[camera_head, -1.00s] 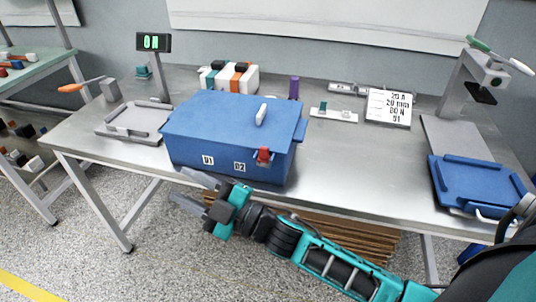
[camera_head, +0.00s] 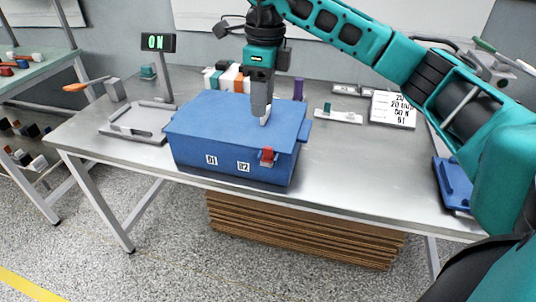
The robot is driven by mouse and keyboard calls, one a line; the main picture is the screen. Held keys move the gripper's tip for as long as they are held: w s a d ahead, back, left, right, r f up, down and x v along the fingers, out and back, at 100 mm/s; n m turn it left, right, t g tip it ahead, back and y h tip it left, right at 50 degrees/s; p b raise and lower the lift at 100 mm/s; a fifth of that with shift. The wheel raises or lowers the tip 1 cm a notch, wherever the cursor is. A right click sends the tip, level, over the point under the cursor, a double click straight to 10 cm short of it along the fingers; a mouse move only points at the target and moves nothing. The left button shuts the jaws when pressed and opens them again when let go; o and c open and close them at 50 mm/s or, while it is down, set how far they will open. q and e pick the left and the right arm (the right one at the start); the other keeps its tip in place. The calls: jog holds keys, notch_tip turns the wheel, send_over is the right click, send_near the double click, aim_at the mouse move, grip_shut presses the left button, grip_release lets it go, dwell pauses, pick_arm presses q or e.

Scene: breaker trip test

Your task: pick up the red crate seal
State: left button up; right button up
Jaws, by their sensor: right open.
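The red crate seal (camera_head: 267,155) sits on the front face of the blue crate (camera_head: 215,125), near the top edge at the right. The crate stands shut on the steel table, with labels on its front. My right gripper (camera_head: 262,113) points down over the crate lid, beside or around the pale lid handle (camera_head: 266,115). I cannot tell whether it touches the handle. It is open, and it is behind and above the seal, apart from it. My left gripper is not in view.
A grey tray fixture (camera_head: 135,122) lies left of the crate, near the "ON" display (camera_head: 158,42). A purple cylinder (camera_head: 298,90) and a white sign (camera_head: 393,109) stand behind. A blue tray (camera_head: 452,183) is at the right.

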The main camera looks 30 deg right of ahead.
jog(key=d, duration=0.2)
send_over(268, 147)
jog(key=shift+h, duration=0.3)
jog(key=f, duration=0.6)
jog(key=shift+d, duration=0.2)
jog(key=shift+a+f, duration=0.2)
jog(key=shift+f, duration=2.7)
jog(key=shift+c, duration=0.2)
grip_shut()
